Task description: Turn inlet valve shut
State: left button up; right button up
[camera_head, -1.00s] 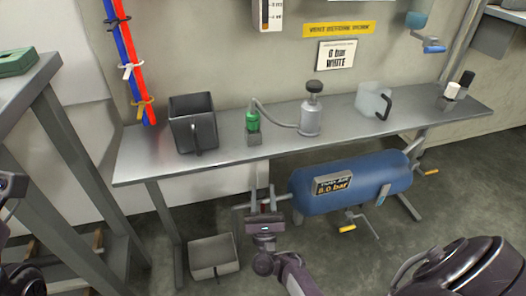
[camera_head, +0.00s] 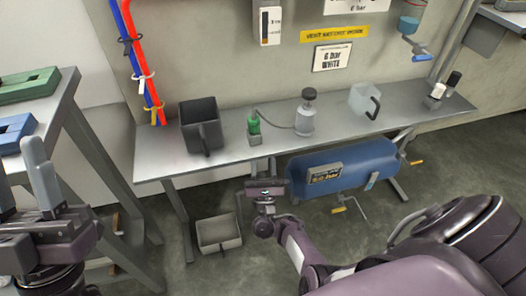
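The blue tank (camera_head: 345,170) lies under the workbench, with an orange-lettered pressure label (camera_head: 325,173) on its front. A yellow-handled valve (camera_head: 340,210) hangs beneath it, and another yellow handle (camera_head: 416,162) sticks out at its right end. I cannot tell which is the inlet valve. My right gripper (camera_head: 262,165) is at the tank's left end, below the bench's front edge. Its fingers look apart, and it hides the pipe fitting behind it. My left gripper (camera_head: 22,190) is raised at the left, by the side table, with its pale fingers apart and nothing between them.
The metal workbench (camera_head: 235,159) carries a dark bin (camera_head: 202,125), a green fitting (camera_head: 254,124), a grey canister (camera_head: 305,118) and a clear jug (camera_head: 363,101). A grey box (camera_head: 218,233) stands on the floor. A side table (camera_head: 62,112) at left holds green and blue blocks.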

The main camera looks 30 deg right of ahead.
pick_arm(q)
jog(key=shift+w+d+f+g+y+p, duration=0.1)
jog(key=shift+w+d+f+g+y, duration=0.15)
jog(key=shift+w+f+g, duration=0.25)
jog(key=shift+w+d+f+g+y+p, duration=0.15)
jog(key=shift+w+d+f+g+y, duration=0.15)
jog(key=shift+w+f, duration=0.4)
jog(key=shift+w+d+f+g+y+p, duration=0.1)
jog(key=shift+w+d+f+g+y, duration=0.25)
jog(key=shift+f, duration=0.45)
jog(key=shift+a+h, duration=0.2)
jog(key=shift+h, duration=0.1)
